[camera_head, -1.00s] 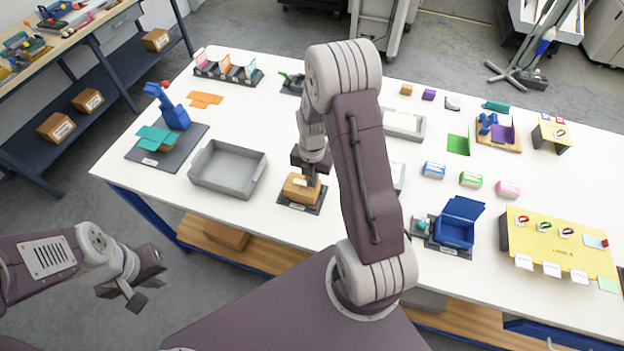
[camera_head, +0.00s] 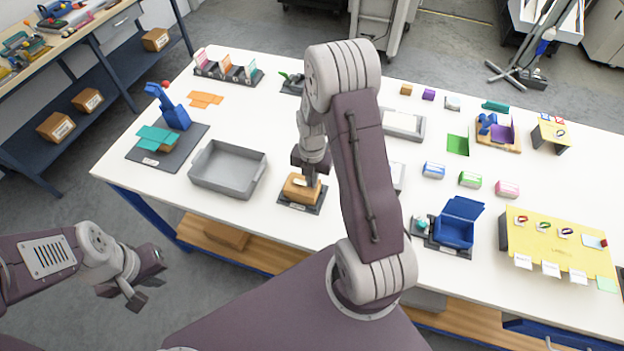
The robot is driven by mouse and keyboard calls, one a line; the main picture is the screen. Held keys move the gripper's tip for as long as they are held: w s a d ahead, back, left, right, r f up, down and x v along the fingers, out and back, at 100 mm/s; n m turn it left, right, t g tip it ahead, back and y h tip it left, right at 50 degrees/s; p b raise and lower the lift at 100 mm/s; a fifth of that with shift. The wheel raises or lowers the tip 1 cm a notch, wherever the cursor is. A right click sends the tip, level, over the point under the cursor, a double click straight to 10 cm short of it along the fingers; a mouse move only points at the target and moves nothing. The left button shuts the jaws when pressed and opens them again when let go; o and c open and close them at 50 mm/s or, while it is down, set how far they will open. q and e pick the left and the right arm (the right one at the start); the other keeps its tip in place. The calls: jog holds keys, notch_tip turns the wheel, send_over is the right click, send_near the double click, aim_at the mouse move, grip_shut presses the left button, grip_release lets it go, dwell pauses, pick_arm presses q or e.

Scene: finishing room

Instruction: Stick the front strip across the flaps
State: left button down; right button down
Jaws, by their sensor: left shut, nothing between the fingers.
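A small brown carton (camera_head: 300,190) sits on a dark base plate (camera_head: 287,202) near the table's front edge, in the middle of the head view. A pale strip-like patch (camera_head: 303,183) shows on its top; whether it is stuck down or held is too small to tell. My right gripper (camera_head: 309,180) points down at the carton's top, with its fingers at or just above it. Its fingers are partly hidden, so I cannot tell whether they are open. My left gripper (camera_head: 135,299) is shut and empty, off the table at the lower left.
A grey open tray (camera_head: 228,170) stands left of the carton. Further left, a blue stand (camera_head: 172,110) is on a dark mat (camera_head: 190,143). A blue open box (camera_head: 456,228) and a yellow label board (camera_head: 560,240) stand to the right. My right arm hides part of the table's middle.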

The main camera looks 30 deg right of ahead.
jog(key=shift+f+b, duration=0.3)
jog(key=shift+f, duration=0.2)
dwell(0.3)
jog(key=shift+s, duration=0.15)
dwell(0.9)
dwell(0.3)
jog(key=c, duration=1.3)
grip_release()
jog(key=shift+r, duration=0.1)
jog(key=shift+o, duration=0.2)
jog(key=shift+r, duration=0.1)
jog(key=shift+r+p, duration=3.7)
jog(key=shift+r, duration=0.25)
